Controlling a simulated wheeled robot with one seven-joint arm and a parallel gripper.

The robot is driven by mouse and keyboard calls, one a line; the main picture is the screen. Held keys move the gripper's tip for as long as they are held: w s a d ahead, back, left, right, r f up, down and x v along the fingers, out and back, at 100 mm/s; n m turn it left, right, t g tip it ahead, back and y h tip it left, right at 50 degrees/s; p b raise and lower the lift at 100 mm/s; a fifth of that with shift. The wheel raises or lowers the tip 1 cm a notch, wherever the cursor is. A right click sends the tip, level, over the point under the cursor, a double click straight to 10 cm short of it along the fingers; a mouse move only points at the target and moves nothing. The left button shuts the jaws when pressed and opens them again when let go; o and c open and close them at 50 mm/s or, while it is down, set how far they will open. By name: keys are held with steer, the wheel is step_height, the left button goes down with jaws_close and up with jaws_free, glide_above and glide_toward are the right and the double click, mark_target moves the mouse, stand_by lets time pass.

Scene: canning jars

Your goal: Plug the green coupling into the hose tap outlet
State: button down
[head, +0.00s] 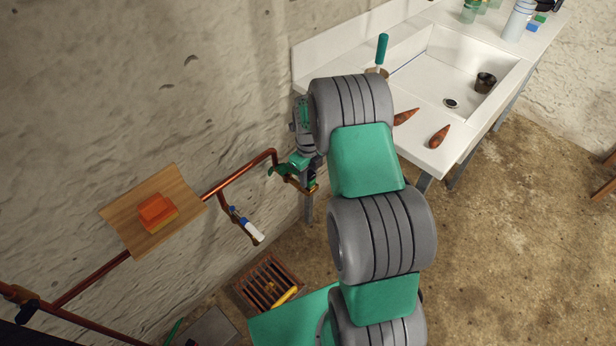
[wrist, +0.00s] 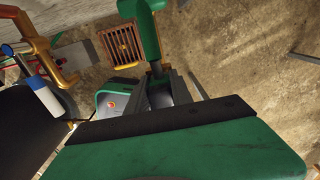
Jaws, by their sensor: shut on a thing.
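The green coupling (wrist: 143,32) is a green rounded piece in the wrist view, reaching up from between my grey fingertips. My gripper (wrist: 162,88) is shut on its lower end. In the head view my gripper is beside the copper pipe near the wall, partly hidden by my arm. Brass pipework also lies close to the left of the coupling in the wrist view.
A valve with a blue and white handle (head: 245,225) hangs from the pipe at left. A wooden shelf (head: 120,213) holds an orange sponge (head: 157,210). A rusty drain grate (head: 262,281) lies below. The white sink counter (head: 432,150) is at right.

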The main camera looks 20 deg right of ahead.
steer(key=shift+f, duration=0.3)
stand_by(0.4)
steer(key=shift+r, duration=0.15)
steer(key=shift+r, duration=0.35)
steer(key=shift+f+b, duration=0.65)
stand_by(1.6)
steer(key=shift+r, duration=0.15)
steer(key=shift+r+p, duration=0.3)
